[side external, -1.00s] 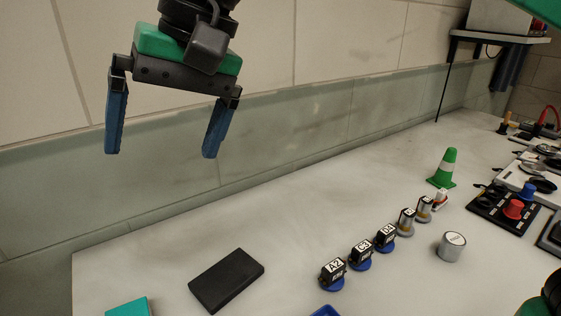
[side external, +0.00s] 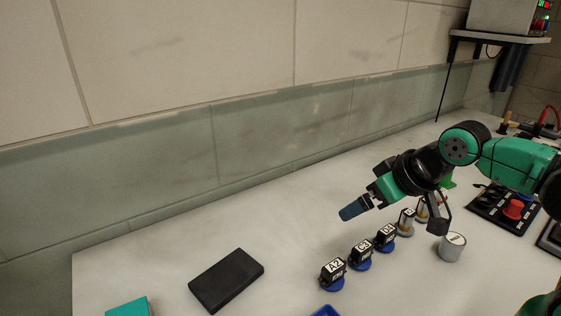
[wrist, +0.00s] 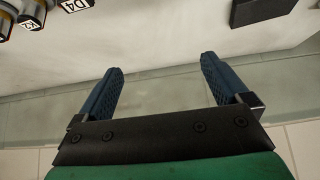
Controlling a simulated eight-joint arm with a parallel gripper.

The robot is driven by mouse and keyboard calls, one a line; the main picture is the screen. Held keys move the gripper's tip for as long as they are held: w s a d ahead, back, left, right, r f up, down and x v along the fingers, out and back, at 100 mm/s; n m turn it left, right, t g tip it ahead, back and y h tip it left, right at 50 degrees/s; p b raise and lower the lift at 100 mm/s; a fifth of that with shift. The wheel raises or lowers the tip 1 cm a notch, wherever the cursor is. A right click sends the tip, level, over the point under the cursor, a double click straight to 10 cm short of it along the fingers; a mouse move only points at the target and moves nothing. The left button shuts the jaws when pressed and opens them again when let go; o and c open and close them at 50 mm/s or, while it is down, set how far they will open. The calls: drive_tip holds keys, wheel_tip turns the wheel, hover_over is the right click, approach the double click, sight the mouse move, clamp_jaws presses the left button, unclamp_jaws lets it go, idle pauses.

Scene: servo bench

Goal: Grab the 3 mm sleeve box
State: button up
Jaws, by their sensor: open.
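No label reading 3 mm sleeve is legible, so I cannot tell which thing is that box. A flat black box (side external: 227,280) lies on the bench at the lower left; a dark box (wrist: 258,10) shows at the top right of the wrist view. A teal block (side external: 128,307) is cut off by the bottom edge. My gripper (side external: 350,211) hangs above the bench, behind the row of labelled parts. In the wrist view my gripper (wrist: 161,68) has its two blue fingers wide apart, with nothing between them.
Small black labelled blocks (side external: 361,253) on blue bases stand in a row with metal cylinders (side external: 406,222). A silver can (side external: 452,247) stands to their right, and a panel with a red knob (side external: 513,209) beyond. The wall runs along the back; bench around the black box is clear.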

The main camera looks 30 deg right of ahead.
idle(0.4)
drive_tip(key=m+g+y, duration=0.4)
drive_tip(key=m+y, duration=0.7)
drive_tip(key=m, duration=0.3)
hover_over(141, 312)
drive_tip(key=w+d, duration=0.2)
drive_tip(key=d, duration=0.8)
drive_tip(key=f, duration=0.6)
drive_tip(key=shift+w+a+f, duration=0.1)
drive_tip(key=shift+w+a, duration=0.1)
drive_tip(key=shift+a, duration=0.05)
drive_tip(key=a+f+m, duration=0.1)
drive_tip(key=a, duration=0.1)
drive_tip(key=s+a+f+m+g+y, duration=0.1)
drive_tip(key=a+f+m, duration=0.1)
drive_tip(key=a+f+m+y, duration=0.1)
drive_tip(key=a+f, duration=0.1)
drive_tip(key=shift+s+f+g, duration=0.25)
drive_tip(key=shift+s+g, duration=0.15)
drive_tip(key=shift+s+a+f+m+y, duration=0.15)
drive_tip(key=shift+a+f+m+y, duration=0.15)
drive_tip(key=shift+a+f+m, duration=0.15)
drive_tip(key=x, duration=0.5)
drive_tip(key=shift+r, duration=0.1)
